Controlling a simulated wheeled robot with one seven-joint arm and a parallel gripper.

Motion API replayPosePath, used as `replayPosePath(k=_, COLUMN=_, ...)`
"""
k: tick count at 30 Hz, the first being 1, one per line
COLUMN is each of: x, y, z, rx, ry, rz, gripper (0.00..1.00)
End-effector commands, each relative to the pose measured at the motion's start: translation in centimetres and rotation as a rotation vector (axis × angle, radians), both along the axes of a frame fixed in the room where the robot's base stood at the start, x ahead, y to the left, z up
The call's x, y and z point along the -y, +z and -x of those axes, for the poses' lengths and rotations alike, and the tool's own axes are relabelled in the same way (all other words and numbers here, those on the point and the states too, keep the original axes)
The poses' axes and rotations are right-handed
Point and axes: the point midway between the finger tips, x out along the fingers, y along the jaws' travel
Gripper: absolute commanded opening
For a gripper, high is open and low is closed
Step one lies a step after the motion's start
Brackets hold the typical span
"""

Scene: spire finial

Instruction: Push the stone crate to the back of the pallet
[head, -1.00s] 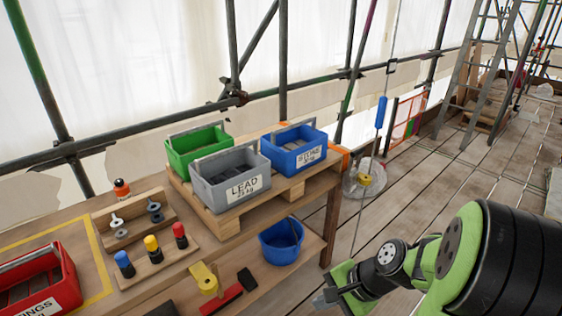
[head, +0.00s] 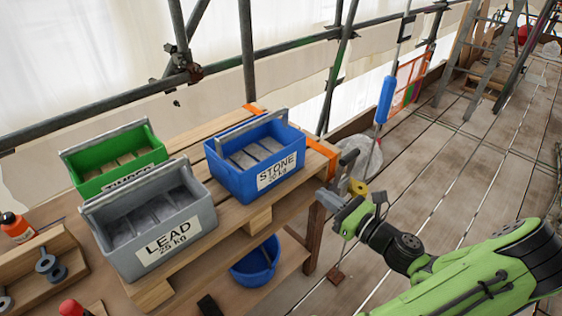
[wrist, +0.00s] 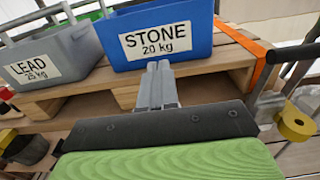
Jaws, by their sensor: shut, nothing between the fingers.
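The blue stone crate (head: 232,172), labelled STONE 20 kg, sits upright on the right part of the wooden pallet (head: 258,218), near its front edge. In the wrist view the crate (wrist: 190,30) fills the top middle, its upper part cut off. My gripper (head: 326,198) is to the right of the crate in the head view, with a gap between them. In the wrist view my gripper (wrist: 158,72) is shut and empty, its fingertips pointing at the crate's front just below the label. The wrist view alone does not settle the distance.
A grey lead crate (head: 160,245) stands left of the stone crate, a green crate (head: 115,160) behind it. An orange strap (head: 322,150) crosses the pallet's right end. A yellow roll (head: 357,187) and a clamp (head: 346,163) are beside my gripper. A blue bucket (head: 252,268) is below.

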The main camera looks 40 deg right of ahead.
Motion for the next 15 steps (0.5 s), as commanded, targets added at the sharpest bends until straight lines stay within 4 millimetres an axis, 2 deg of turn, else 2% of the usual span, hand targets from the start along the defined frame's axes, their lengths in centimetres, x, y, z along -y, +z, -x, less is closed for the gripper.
replayPosePath(k=15, x=-0.5, y=-0.2, z=-10.8, rx=-0.002, ry=0.01, rz=0.007, gripper=0.0)
